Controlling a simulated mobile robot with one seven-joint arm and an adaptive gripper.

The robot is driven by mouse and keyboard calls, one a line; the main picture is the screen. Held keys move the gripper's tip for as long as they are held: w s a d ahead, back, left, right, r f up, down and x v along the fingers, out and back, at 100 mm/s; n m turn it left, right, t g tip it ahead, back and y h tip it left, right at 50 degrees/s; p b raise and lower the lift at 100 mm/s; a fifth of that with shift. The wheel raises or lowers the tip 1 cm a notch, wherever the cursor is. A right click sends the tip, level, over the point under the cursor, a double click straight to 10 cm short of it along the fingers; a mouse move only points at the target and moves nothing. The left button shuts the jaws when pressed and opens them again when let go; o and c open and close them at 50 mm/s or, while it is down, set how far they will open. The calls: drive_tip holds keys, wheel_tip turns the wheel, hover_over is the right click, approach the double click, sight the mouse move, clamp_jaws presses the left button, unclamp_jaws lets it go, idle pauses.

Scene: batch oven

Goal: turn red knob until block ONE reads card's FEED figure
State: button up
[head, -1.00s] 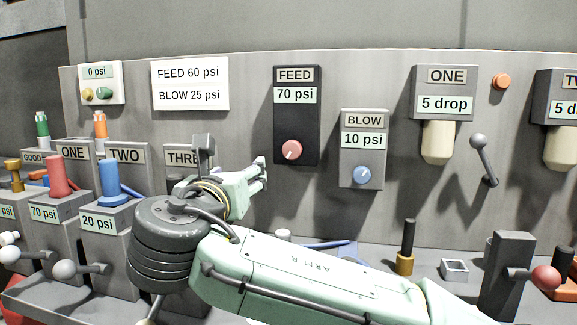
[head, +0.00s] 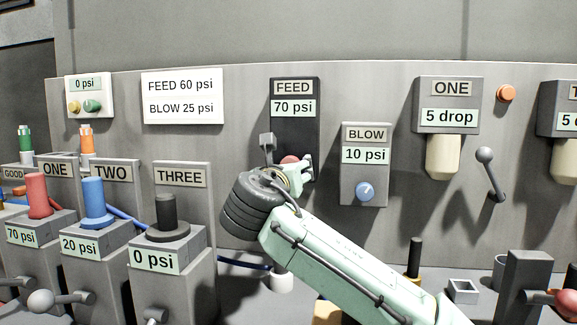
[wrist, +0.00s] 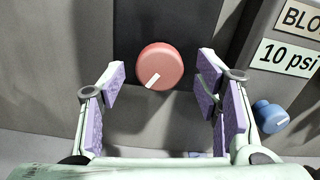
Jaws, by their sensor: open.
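The card (head: 182,97) reads FEED 60 psi and BLOW 25 psi. The dark FEED panel (head: 294,128) reads 70 psi; its red knob (head: 290,160) is partly hidden behind my gripper (head: 304,168). In the wrist view the red knob (wrist: 160,66) has a white mark pointing down-left. My gripper (wrist: 160,100) is open, with purple pads left and right of the knob and clear gaps on both sides. The block at the ONE sign (head: 56,169) reads 70 psi (head: 22,237) and has a red plug (head: 37,196) on top.
The BLOW panel (head: 365,190) reads 10 psi, with a blue knob (wrist: 270,116) right of my gripper. Block TWO reads 20 psi (head: 81,244); block THREE reads 0 psi (head: 153,258). A ONE dispenser (head: 447,105) reads 5 drop, beside a lever (head: 490,175).

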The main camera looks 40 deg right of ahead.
drive_tip(key=shift+w+d, duration=0.1)
drive_tip(key=shift+w, duration=0.05)
drive_tip(key=c, duration=1.1)
drive_tip(key=shift+c, duration=0.2)
drive_tip(key=shift+n+p, duration=2.3)
drive_tip(key=shift+n, duration=0.6)
